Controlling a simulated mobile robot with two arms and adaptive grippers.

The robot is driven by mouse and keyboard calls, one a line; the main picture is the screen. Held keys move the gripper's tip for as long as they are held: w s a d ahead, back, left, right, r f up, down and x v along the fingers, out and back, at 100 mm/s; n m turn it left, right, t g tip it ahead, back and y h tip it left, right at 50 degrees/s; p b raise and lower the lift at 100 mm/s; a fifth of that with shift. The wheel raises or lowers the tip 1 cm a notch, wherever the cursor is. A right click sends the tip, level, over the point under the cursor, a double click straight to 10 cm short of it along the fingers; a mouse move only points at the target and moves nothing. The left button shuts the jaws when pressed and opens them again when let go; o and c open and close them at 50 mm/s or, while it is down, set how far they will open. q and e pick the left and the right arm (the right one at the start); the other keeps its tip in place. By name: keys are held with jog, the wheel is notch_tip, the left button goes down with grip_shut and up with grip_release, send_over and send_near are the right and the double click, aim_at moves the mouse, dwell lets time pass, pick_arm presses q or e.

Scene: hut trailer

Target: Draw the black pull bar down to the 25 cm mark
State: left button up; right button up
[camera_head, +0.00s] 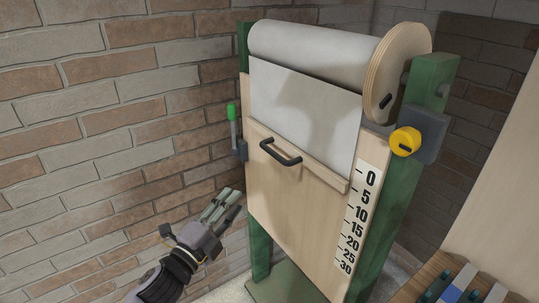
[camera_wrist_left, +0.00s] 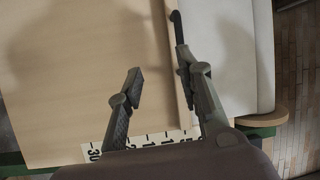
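The black pull bar (camera_head: 281,152) is a dark handle on a pale wooden strip (camera_head: 310,163) along the paper's lower edge. The strip's right end lies near the 0 and 5 marks of the white scale (camera_head: 359,220), which runs down to 30. In the left wrist view, the bar (camera_wrist_left: 177,28) shows near the upper middle, partly hidden by a finger. My left gripper (camera_head: 230,203) is open and empty, left of and below the bar, in front of the board. Its spread fingers also show in the left wrist view (camera_wrist_left: 160,65). My right gripper is not in view.
White paper (camera_head: 300,105) hangs from a roll (camera_head: 310,55) on a green stand (camera_head: 392,215). A green-tipped lever (camera_head: 232,117) is at the board's left edge, a yellow knob (camera_head: 405,141) at right. Blue and grey items (camera_head: 460,282) lie on a wooden surface at lower right. A brick wall stands behind.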

pick_arm(q)
notch_tip(320, 180, up, 3)
jog(key=d+m+h, duration=0.1)
jog(key=p, duration=0.3)
send_near(273, 151)
jog(key=x, duration=0.6)
jog(key=f+x, duration=0.1)
jog(key=x, duration=0.2)
jog(key=shift+w+d+r, duration=0.15)
jog(key=shift+w+d, duration=0.15)
jog(key=shift+w, duration=0.05)
jog(key=shift+c, duration=0.5)
grip_shut()
